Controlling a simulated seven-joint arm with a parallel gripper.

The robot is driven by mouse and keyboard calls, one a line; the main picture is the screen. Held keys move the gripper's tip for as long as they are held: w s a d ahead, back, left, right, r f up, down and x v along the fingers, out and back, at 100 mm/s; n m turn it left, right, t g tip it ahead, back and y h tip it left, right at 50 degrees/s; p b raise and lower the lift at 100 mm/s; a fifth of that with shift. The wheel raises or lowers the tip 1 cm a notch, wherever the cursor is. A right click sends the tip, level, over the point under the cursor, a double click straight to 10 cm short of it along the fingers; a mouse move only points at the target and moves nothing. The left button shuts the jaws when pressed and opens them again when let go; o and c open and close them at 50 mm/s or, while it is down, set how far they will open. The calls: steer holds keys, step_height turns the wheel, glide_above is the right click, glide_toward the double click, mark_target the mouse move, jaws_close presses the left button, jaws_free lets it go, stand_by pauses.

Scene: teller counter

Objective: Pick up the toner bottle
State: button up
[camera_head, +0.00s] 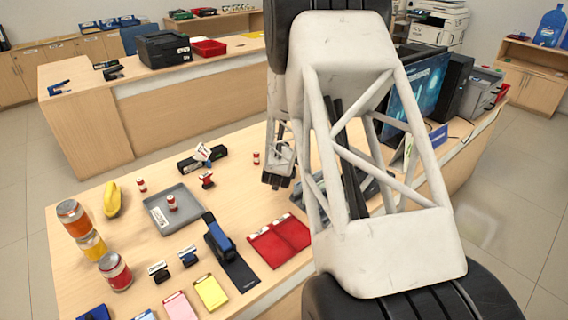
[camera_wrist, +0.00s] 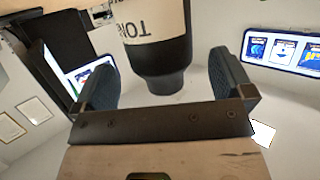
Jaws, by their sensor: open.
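The toner bottle (camera_wrist: 158,57) shows in the wrist view as a dark cylinder with a cream label reading "TON". Its narrower dark end points toward my gripper (camera_wrist: 164,72). The two fingers are open, one on each side of the bottle, with gaps showing beside its narrow end. I cannot tell how deep the bottle sits between them. The bottle's far part is cut off by the top of the wrist view. In the head view my gripper (camera_head: 278,178) is over the counter's back area, partly behind my arm. I cannot make out the bottle there.
The wooden counter (camera_head: 130,190) holds a grey tray (camera_head: 187,222), cans (camera_head: 115,270), a blue stapler (camera_head: 218,238), a red folder (camera_head: 293,232) and a black box-like device (camera_head: 188,164). A monitor (camera_head: 415,100) stands at right, behind my arm.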

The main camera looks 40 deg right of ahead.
steer(key=shift+x, duration=1.7)
steer(key=c, duration=1.2)
steer(key=shift+r, duration=5)
